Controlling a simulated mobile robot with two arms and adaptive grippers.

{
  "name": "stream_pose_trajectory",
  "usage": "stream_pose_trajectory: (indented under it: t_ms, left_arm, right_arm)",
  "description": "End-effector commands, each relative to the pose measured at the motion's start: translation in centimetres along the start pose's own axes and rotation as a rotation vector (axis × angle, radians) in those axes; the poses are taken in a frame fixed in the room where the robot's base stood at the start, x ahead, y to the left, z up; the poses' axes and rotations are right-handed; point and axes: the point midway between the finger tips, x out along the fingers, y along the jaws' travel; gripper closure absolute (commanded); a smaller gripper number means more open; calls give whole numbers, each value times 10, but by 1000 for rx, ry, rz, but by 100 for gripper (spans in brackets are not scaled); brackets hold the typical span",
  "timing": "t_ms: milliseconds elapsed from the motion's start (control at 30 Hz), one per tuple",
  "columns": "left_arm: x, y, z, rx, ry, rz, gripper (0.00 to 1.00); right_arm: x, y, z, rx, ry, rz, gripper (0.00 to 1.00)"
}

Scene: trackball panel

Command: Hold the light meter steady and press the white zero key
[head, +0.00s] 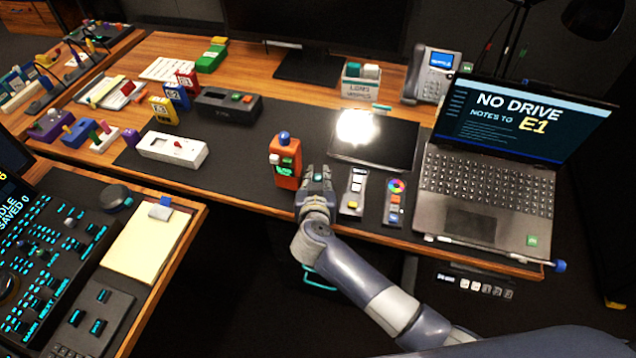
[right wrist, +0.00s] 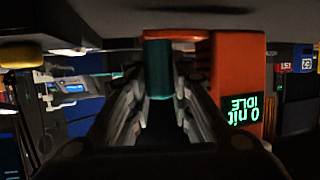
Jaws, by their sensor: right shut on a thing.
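The light meter (head: 286,178) is an orange upright box with a blue dome on top, standing on the dark desk mat. Its green lit display (right wrist: 243,110) appears upside down in the right wrist view and reads "0 nit IDLE". My right gripper (head: 317,178) is at the meter's right side. In the right wrist view its fingers are on either side of a teal grip (right wrist: 158,70) beside the orange body, and they are shut on it. My left gripper is not in view.
A laptop (head: 490,165) stands at the right, with two slim control panels (head: 354,192) (head: 394,200) between it and my right gripper. A dark tablet (head: 375,140) lies behind. The mat between that box and the meter is clear.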

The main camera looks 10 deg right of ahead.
Motion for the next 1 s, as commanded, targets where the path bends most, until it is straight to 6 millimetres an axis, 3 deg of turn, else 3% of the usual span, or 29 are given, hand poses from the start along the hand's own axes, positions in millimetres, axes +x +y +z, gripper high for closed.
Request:
stream_pose_trajectory:
  t_ms: [700, 1000]
  left_arm:
    - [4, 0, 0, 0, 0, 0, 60]
    - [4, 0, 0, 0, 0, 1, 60]
  right_arm:
    - [56, -3, -8, 1, 2, 0, 99]
    - [60, -3, -9, 2, 1, 0, 99]
